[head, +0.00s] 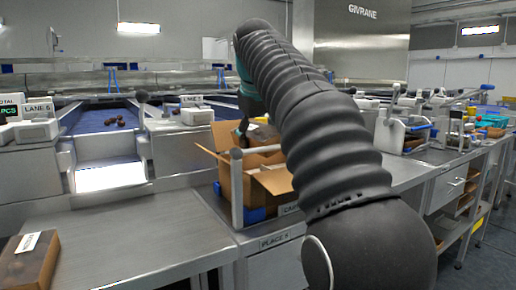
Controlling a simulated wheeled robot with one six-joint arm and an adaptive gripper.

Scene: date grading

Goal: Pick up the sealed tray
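A brown tray (30,270) with a white label (28,241) on top lies at the left front of the steel bench; it is cut off by the picture's edge. It looks like a filled, closed tray, but I cannot make out its seal. My gripper (242,132) is far from it, at an open cardboard carton (272,181) in the middle. Something brown shows inside the carton, too hidden to name.
The steel bench (130,235) is clear between the tray and the carton. A grey post (237,190) stands at the carton's near corner. Behind is a blue lane (95,122) with several dark dates (115,121). Equipment crowds the right bench.

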